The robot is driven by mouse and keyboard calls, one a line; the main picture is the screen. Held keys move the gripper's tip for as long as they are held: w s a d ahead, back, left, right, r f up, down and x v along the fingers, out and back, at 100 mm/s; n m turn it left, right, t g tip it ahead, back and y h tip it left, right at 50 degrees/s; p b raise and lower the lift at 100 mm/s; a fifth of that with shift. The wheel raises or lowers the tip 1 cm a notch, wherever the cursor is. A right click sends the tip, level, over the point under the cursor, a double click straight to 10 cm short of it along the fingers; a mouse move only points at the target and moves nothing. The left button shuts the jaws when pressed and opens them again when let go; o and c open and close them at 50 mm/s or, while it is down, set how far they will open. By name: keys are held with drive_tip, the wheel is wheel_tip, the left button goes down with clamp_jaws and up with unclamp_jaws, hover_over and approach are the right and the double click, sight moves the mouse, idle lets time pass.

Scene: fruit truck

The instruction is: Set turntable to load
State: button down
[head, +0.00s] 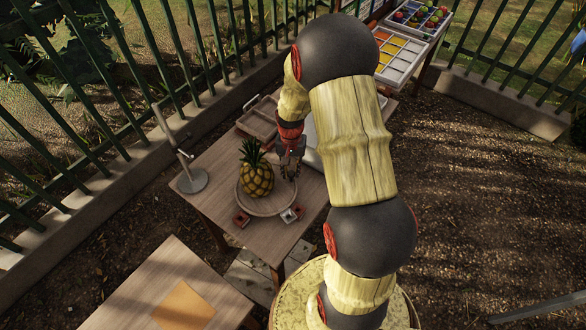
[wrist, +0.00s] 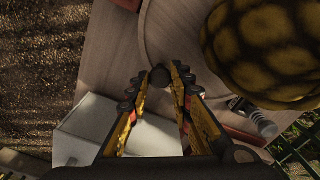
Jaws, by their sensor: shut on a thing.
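The turntable (head: 262,208) is a round wooden disc on a wooden table, and it bears an upright pineapple (head: 256,181). In the wrist view the turntable (wrist: 180,25) fills the top middle, with the pineapple (wrist: 268,42) at the upper right. My gripper (head: 290,174) is at the right side of the disc, beside the pineapple and apart from it. In the wrist view my gripper (wrist: 161,84) has its fingertips closed about a small dark knob (wrist: 160,76) at the disc's edge. The fingers hide the knob's sides.
Small red and white markers (head: 290,215) sit by the disc's front edge. A grey stand (head: 192,181) is on the table's left, a wooden tray (head: 259,120) behind. A white box (wrist: 88,132) lies near my gripper. Fruit crates (head: 420,18) stand far right.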

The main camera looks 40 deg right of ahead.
sight(281, 206)
drive_tip(key=shift+s+a+r+m, duration=0.1)
drive_tip(key=shift+s+a+m, duration=0.25)
drive_tip(key=shift+s+m, duration=0.55)
drive_tip(key=shift+s+a+m+p, duration=0.55)
drive_tip(key=shift+s+a+m, duration=0.15)
drive_tip(key=shift+m, duration=0.6)
drive_tip(key=shift+s+a+m+p, duration=0.3)
drive_tip(key=shift+s+a+m, duration=0.4)
drive_tip(key=shift+m, duration=0.4)
drive_tip(key=shift+s+a+m, duration=0.3)
drive_tip(key=shift+a+m, duration=0.35)
drive_tip(key=shift+m, duration=0.35)
drive_tip(key=shift+s+a+m+p, duration=0.2)
drive_tip(key=shift+a+m, duration=0.3)
drive_tip(key=shift+m, duration=0.1)
drive_tip(key=shift+s+a+m+p, duration=0.2)
drive_tip(key=shift+a+m, duration=0.25)
drive_tip(key=shift+m, duration=0.15)
drive_tip(key=shift+a+m, duration=1.3)
drive_tip(key=shift+m, duration=0.3)
drive_tip(key=shift+a+p, duration=0.1)
drive_tip(key=shift+p, duration=0.2)
drive_tip(key=c, duration=1.6)
unclamp_jaws()
drive_tip(key=shift+s, duration=0.1)
